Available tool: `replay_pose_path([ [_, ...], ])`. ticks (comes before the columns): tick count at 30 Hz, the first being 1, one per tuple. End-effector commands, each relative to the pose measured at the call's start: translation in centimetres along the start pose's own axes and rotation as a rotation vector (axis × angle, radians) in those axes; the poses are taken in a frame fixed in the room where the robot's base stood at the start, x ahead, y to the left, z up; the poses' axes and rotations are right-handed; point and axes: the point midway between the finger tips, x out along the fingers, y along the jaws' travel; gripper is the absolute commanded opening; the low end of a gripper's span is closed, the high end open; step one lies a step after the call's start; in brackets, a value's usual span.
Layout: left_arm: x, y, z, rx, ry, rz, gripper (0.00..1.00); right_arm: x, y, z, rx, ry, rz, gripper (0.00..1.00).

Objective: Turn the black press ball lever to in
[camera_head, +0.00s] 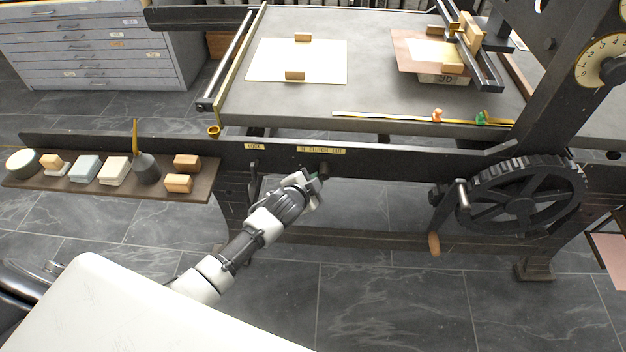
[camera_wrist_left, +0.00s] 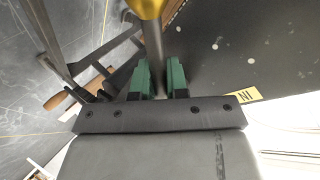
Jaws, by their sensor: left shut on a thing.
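The black press (camera_head: 400,160) has a long dark side rail with a small yellow clutch label marked IN and OUT (camera_head: 320,150). Just below the label, a short dark lever end (camera_head: 324,168) shows at my left gripper (camera_head: 315,183). In the left wrist view, the green fingertips of my left gripper (camera_wrist_left: 161,78) are closed around the lever's grey rod (camera_wrist_left: 153,48). A brass-coloured round piece (camera_wrist_left: 147,7) is at the rod's upper end. The IN end of the label (camera_wrist_left: 245,95) lies to the right of the fingers. My right gripper is out of view.
The wooden crank handle (camera_head: 434,243) and large dark gear wheel (camera_head: 525,195) are to the right. A brown shelf (camera_head: 110,190) with blocks and a brush-like tool is at the left. The grey press bed (camera_head: 370,70) holds paper and several small items. Open floor lies below the rail.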

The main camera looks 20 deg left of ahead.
Motion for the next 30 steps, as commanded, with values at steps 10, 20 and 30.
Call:
replay_pose_path([
  [10,0.0,-0.1,0.0,0.007,-0.002,-0.001,0.0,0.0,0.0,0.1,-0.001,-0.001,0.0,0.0],
  [20,0.0,-0.1,0.0,0.005,-0.002,-0.001,0.39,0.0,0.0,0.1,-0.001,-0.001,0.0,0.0],
  [30,-1.9,-0.1,0.0,0.004,-0.003,0.001,0.39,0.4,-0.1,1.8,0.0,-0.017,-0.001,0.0],
])
